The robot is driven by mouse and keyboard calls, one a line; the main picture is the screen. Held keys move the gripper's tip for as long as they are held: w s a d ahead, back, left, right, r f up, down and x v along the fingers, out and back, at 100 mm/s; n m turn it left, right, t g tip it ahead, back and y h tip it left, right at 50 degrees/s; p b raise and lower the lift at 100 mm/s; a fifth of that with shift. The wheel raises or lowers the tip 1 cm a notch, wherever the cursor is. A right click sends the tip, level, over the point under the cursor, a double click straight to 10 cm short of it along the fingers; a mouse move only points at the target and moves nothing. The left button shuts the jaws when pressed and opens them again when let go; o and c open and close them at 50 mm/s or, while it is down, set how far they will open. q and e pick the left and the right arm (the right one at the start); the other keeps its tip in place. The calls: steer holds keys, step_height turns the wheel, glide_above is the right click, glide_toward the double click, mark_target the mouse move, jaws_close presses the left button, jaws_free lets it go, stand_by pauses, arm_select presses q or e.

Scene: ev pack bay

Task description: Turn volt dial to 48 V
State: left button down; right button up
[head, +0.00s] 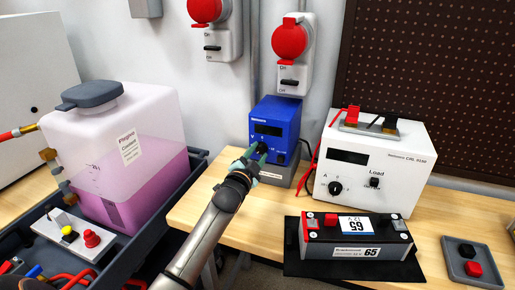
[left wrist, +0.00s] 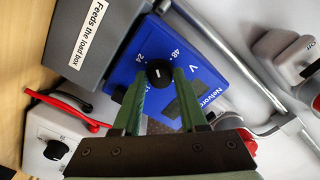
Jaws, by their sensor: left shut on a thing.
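The blue power supply (head: 279,112) stands on a grey base at the back of the bench. Its black volt dial (left wrist: 158,73) is on the front face, with printed marks 24 and 48 beside it in the left wrist view. A short white pointer line shows on the dial; which mark it points to I cannot tell for sure. My left gripper (head: 254,160) reaches the dial from the front, its green fingers shut on the dial's two sides. In the head view the gripper partly hides the dial and lower face. My right gripper is not in view.
A white load box (head: 407,168) with a black knob stands right of the supply. A battery pack (head: 318,238) lies on a black mat in front. A tray (head: 445,248) with red and black caps is at right. A pink-filled tank (head: 147,180) stands left.

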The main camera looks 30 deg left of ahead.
arm_select(q)
steer(key=m, duration=0.2)
steer(key=m+p, duration=0.1)
steer(key=shift+r+m, duration=0.2)
steer(key=shift+m, duration=0.2)
steer(key=shift+m+p, duration=0.55)
steer(key=shift+m, duration=1.15)
steer(key=shift+c, duration=2.2)
jaws_free()
steer(key=shift+f, duration=0.1)
steer(key=shift+s+f, duration=0.1)
steer(key=shift+s, duration=0.1)
steer(key=v, duration=1.2)
